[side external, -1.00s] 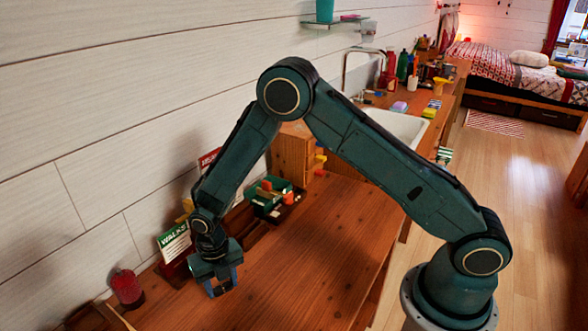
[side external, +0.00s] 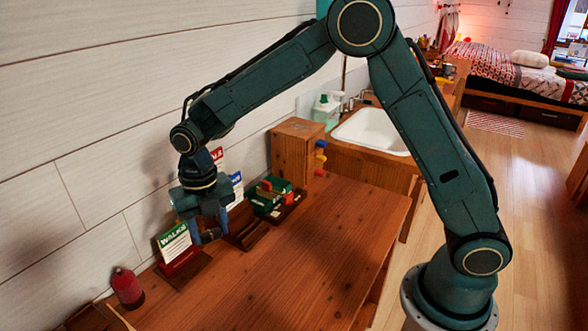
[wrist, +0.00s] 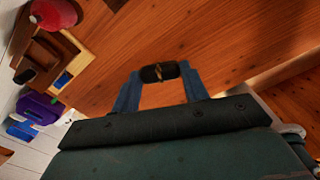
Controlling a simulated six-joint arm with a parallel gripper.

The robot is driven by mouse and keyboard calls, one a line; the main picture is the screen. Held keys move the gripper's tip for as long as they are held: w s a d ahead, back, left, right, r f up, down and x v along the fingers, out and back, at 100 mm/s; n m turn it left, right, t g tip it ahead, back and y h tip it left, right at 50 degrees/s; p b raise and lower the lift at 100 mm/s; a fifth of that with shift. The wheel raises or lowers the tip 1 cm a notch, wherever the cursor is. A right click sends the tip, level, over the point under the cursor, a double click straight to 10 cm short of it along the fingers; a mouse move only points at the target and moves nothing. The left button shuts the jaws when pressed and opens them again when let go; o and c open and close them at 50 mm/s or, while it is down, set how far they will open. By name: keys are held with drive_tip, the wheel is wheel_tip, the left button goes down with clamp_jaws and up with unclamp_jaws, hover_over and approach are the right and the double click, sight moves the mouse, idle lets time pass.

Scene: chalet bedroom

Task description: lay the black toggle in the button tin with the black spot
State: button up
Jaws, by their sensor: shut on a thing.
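My gripper (wrist: 160,80) is shut on the black toggle (wrist: 159,72), a short dark cylinder with a tan band at its middle, held crosswise between the blue fingertips. In the side view my gripper (side external: 208,234) hangs above the wooden bench top (side external: 290,260), close to the wall-side stands, and the toggle cannot be made out there. I cannot pick out a button tin with a black spot in either current view.
A red bottle (side external: 127,288) stands by the wall, near a green-and-white "WALKS" leaflet (side external: 175,243) in a wooden stand. A green box (side external: 268,197) and a wooden cabinet (side external: 297,150) are farther back. The bench's right side is clear.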

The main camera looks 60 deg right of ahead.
drive_tip(key=shift+r, duration=0.8)
drive_tip(key=shift+d+f, duration=0.1)
drive_tip(key=shift+d, duration=0.05)
drive_tip(key=m, duration=0.1)
drive_tip(key=d+f+m, duration=0.1)
drive_tip(key=m, duration=0.1)
drive_tip(key=shift+d, duration=0.2)
drive_tip(key=s+d+f+m, duration=0.2)
drive_tip(key=d+f+m, duration=0.2)
drive_tip(key=m, duration=1)
drive_tip(key=s+d+f+m, duration=0.2)
drive_tip(key=d+f+m, duration=0.2)
drive_tip(key=d+m, duration=0.4)
drive_tip(key=shift+s+d+f+m, duration=0.2)
drive_tip(key=shift+s+m, duration=0.1)
drive_tip(key=shift+m, duration=2.9)
drive_tip(key=shift+r, duration=0.1)
